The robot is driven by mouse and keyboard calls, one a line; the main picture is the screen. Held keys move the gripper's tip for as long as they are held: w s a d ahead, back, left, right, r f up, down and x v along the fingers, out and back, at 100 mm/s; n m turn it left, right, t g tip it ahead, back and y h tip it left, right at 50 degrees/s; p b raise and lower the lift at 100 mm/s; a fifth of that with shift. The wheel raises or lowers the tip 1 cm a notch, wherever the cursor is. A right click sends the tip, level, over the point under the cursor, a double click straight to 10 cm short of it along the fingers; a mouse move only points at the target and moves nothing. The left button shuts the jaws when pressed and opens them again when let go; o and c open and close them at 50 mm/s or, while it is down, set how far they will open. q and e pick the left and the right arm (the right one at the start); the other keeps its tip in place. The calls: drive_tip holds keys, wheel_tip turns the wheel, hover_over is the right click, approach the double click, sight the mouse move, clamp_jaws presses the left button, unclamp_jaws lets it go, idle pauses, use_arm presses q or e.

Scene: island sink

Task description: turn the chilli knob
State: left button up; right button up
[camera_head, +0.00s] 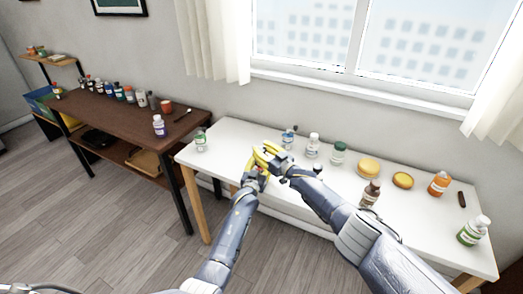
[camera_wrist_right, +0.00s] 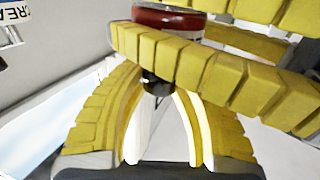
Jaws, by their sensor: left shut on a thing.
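The chilli grinder shows in the right wrist view as a red body (camera_wrist_right: 168,18) with a dark knob (camera_wrist_right: 157,84) below it in the picture. My left gripper (camera_head: 258,168) is shut on the grinder, its yellow fingers crossing in front of the body in the right wrist view. My right gripper (camera_head: 268,152) is right beside it, above the white table's left part. In the right wrist view its two yellow fingers arch on both sides of the knob. Their tips are partly hidden by a left finger, so I cannot tell whether they touch the knob.
The white table (camera_head: 232,128) holds a green-labelled jar (camera_head: 200,141), several bottles along the back, two yellow round items, an orange bottle (camera_head: 439,184) and a brown bottle (camera_head: 370,194). A brown table (camera_head: 125,122) with several bottles stands at left.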

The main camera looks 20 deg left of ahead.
clamp_jaws()
drive_tip(key=shift+s+a+f, duration=0.1)
drive_tip(key=shift+f, duration=0.05)
drive_tip(key=shift+s+a+r+m+t+h, duration=0.1)
drive_tip(key=shift+m+t+h, duration=0.45)
drive_tip(key=shift+t, duration=0.1)
drive_tip(key=shift+a+r+m+t+h, duration=0.1)
drive_tip(key=shift+m+t+h, duration=0.45)
drive_tip(key=shift+t, duration=0.1)
drive_tip(key=shift+m+t+h, duration=0.3)
drive_tip(key=shift+h, duration=0.1)
drive_tip(key=shift+d, duration=0.25)
drive_tip(key=o, duration=0.8)
unclamp_jaws()
drive_tip(key=shift+w, duration=0.2)
drive_tip(key=shift+d, duration=0.1)
